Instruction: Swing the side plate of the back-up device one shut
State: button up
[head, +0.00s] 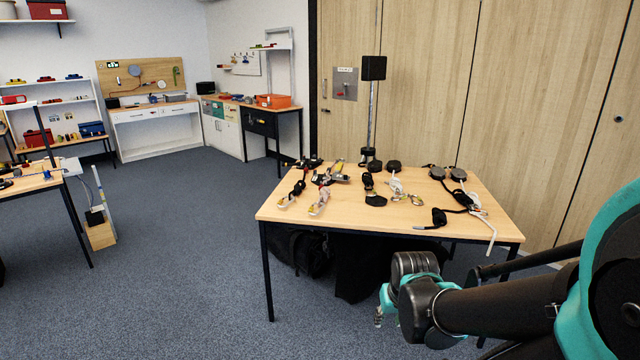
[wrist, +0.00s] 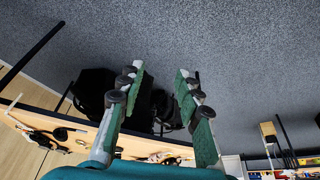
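Several rope devices lie on the wooden table (head: 290,213). A yellow and grey metal device (head: 338,169) lies toward its back left. Two metal pieces on short straps, one left (head: 287,200) and one further right (head: 320,203), lie near the front left edge. I cannot tell which of these is back-up device one, nor how its side plate stands. My gripper (head: 382,312) hangs in front of the table, below its top and apart from everything on it. In the wrist view my gripper (wrist: 160,75) has its green-padded fingers spread, with nothing between them.
Dark bags (head: 300,250) sit on the floor under the table. Black pulleys and rope (head: 458,195) lie at the table's right. A black box on a pole (head: 373,68) stands behind it. Open carpet (head: 190,260) lies to the left.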

aim_at(335, 176)
jog(key=i, duration=0.55)
jog(key=i+u, duration=0.15)
jog(key=i, duration=0.45)
jog(key=i+l, duration=0.15)
jog(key=i, duration=0.4)
jog(key=i+l+u, duration=0.15)
jog(key=i, duration=0.4)
